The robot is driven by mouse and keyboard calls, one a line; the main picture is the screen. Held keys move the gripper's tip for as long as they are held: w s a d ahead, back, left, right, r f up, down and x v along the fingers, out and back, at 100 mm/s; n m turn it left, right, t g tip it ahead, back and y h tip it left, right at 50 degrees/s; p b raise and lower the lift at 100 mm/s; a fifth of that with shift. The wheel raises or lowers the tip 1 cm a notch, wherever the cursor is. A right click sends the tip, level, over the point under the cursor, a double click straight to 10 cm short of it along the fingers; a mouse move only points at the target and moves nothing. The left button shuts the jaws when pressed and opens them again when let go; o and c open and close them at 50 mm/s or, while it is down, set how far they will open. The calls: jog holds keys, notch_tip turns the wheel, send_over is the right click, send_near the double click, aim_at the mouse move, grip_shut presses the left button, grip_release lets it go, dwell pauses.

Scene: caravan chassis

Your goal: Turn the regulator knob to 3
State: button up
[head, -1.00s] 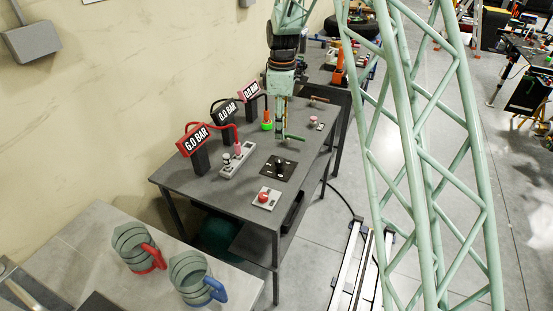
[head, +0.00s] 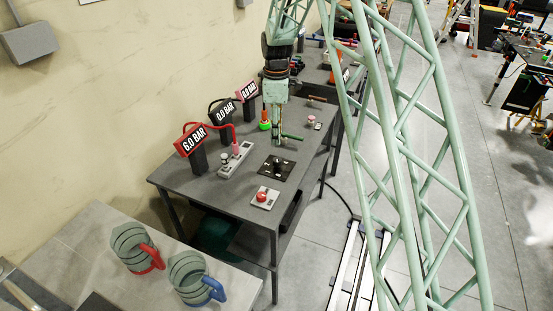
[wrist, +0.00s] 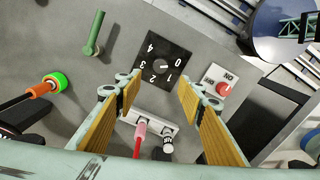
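The regulator is a black square plate with the numerals 0 to 4 (wrist: 173,48), and a small dark knob (wrist: 161,67) sits at its middle. A pale mark shows on the knob, but I cannot tell for certain which numeral it points at. In the head view the plate (head: 268,175) lies flat on the grey table. My gripper (wrist: 158,90) is open, with its two yellow-padded fingers apart and nothing between them. In the head view my gripper (head: 277,140) hangs over the table, just behind the plate and apart from the knob.
A red button (wrist: 224,89) on a light base is beside the plate. A grey block with a pink-red plug (wrist: 140,131), a green peg (wrist: 94,40) and an orange-green part (wrist: 50,84) are nearby.

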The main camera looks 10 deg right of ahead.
aim_at(276, 159)
notch_tip(276, 159, down, 13)
jog(key=shift+r+b, duration=0.1)
jog(key=shift+b, duration=0.55)
jog(key=shift+c, duration=0.5)
jog(key=c, duration=0.7)
